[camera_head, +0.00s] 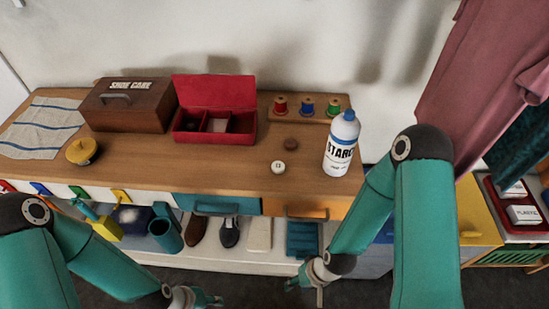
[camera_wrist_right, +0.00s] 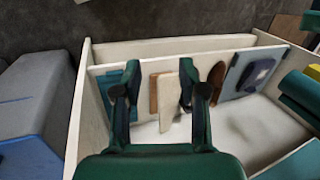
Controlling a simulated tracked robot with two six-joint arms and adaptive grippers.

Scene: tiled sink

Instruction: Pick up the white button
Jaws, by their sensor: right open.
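The white button (camera_head: 278,167) lies flat on the wooden counter top, near its front edge and left of the starch bottle. A brown button (camera_head: 291,144) lies just behind it. My right gripper (camera_head: 305,281) is low in front of the counter, below the white button and apart from it. In the right wrist view my right gripper (camera_wrist_right: 158,92) is open, its two fingers spread with nothing held; the white button does not show there. My left gripper (camera_head: 208,298) is at the bottom edge of the head view, small and partly cut off, so its opening is unclear.
The starch bottle (camera_head: 341,144) stands right of the button. An open red box (camera_head: 215,95), a shoe care box (camera_head: 127,105) and several thread spools (camera_head: 307,106) stand behind. Drawers (camera_head: 215,206) and a lower shelf (camera_head: 262,262) lie below the counter's front edge.

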